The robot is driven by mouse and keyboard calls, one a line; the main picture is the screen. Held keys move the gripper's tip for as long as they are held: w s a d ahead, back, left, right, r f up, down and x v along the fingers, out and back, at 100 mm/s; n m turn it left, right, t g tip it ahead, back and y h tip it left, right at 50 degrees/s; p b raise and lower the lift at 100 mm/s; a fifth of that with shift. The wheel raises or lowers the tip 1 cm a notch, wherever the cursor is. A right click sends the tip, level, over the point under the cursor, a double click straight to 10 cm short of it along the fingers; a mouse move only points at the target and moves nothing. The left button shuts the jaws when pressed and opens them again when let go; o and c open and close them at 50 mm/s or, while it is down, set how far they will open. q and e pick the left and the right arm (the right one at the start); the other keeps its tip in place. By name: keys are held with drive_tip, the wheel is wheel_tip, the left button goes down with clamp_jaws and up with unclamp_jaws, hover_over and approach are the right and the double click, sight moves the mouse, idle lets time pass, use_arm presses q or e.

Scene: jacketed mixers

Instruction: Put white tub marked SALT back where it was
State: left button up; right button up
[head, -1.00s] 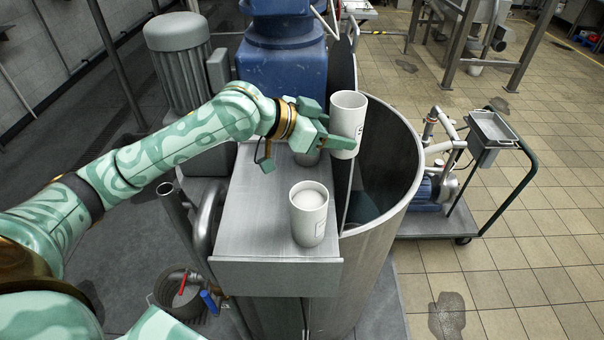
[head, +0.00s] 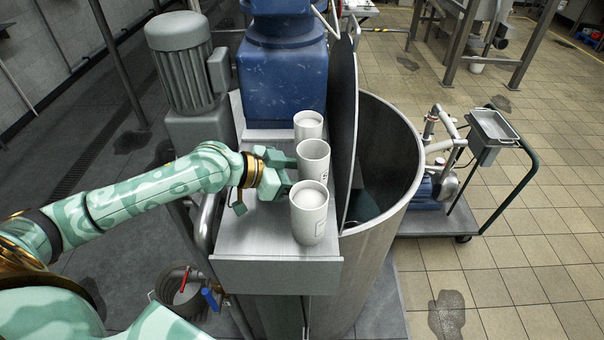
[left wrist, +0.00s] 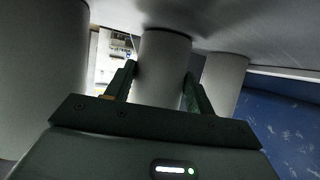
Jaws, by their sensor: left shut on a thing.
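The white tub (head: 315,170) in my left gripper stands upright in the middle of a row of three on the steel ledge beside the vessel. Its inside looks empty, and no lettering is readable on it now. My left gripper (head: 288,173) is shut on it from the left, its fingertips partly hidden. In the left wrist view the tub (left wrist: 163,62) sits between the two fingers (left wrist: 160,85), its base at or very close to the ledge; I cannot tell whether it touches. My right gripper is not in view.
A filled white tub (head: 309,222) stands close in front and another filled tub (head: 308,128) close behind. The steel ledge (head: 265,240) has bare room at its front. The open vessel (head: 385,160) with its upright lid is to the right; a blue housing (head: 283,85) is behind.

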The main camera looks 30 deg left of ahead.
use_arm(q)
drive_tip(key=shift+f, duration=0.1)
drive_tip(key=o, duration=1.2)
drive_tip(key=shift+a, duration=0.1)
drive_tip(key=b+v, duration=0.1)
drive_tip(key=v, duration=0.7)
drive_tip(key=shift+s+a+b, duration=0.2)
drive_tip(key=shift+s+b, duration=0.1)
drive_tip(key=shift+r+p+v, duration=0.15)
drive_tip(key=shift+p+v, duration=0.35)
drive_tip(key=shift+v, duration=0.35)
drive_tip(key=shift+r+p+v, duration=0.2)
drive_tip(key=shift+p+v, duration=0.3)
drive_tip(key=shift+v, duration=0.35)
drive_tip(key=shift+w+d, duration=0.15)
